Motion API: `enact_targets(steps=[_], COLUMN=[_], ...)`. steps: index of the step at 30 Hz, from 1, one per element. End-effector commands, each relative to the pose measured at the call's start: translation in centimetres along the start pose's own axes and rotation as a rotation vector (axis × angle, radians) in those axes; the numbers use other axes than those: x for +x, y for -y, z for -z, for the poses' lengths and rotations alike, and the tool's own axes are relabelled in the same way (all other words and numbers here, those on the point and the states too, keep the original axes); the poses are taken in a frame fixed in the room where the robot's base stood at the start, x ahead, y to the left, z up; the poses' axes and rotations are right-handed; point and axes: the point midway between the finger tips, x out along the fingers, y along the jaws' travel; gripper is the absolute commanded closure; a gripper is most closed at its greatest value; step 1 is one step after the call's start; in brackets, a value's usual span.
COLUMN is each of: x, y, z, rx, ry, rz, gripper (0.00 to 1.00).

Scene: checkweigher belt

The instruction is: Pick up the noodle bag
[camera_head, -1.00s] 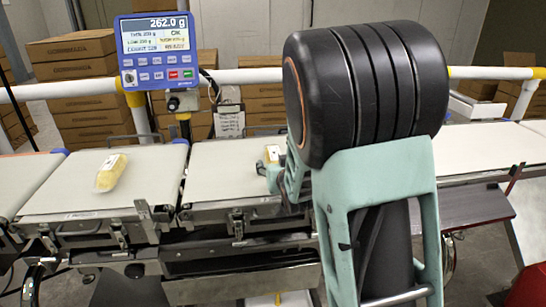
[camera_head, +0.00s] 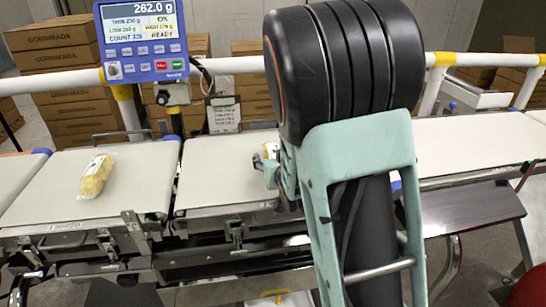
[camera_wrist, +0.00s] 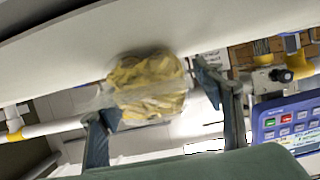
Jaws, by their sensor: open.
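A clear bag of yellow noodles (camera_wrist: 148,88) shows in the wrist view against the pale belt, between the two spread fingers of my gripper (camera_wrist: 158,96). I cannot tell whether either finger touches it. In the head view only a small part of this bag (camera_head: 269,149) shows on the middle belt, beside my open gripper (camera_head: 268,172); my arm hides the rest. A second, similar noodle bag (camera_head: 97,176) lies on the left belt, well apart from my gripper.
The left belt (camera_head: 48,195) and middle belt (camera_head: 215,180) are otherwise clear where visible. A blue weighing display (camera_head: 143,40) stands behind them on a post and reads 262.0 g. A white rail (camera_head: 230,65) runs behind the belts, with stacked cartons (camera_head: 60,45) beyond.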

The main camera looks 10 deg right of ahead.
Motion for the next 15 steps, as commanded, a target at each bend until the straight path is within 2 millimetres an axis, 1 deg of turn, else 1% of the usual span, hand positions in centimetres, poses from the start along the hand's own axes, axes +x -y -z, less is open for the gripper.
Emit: enact_targets(steps=[2,3,15], x=[0.0,0.0,0.01], y=[0.0,0.0,0.01], z=[0.01,0.01,0.03], rx=[0.0,0.0,0.0], ry=[0.0,0.0,0.0], rz=[0.0,0.0,0.0], gripper=[0.39,0.41,0.85])
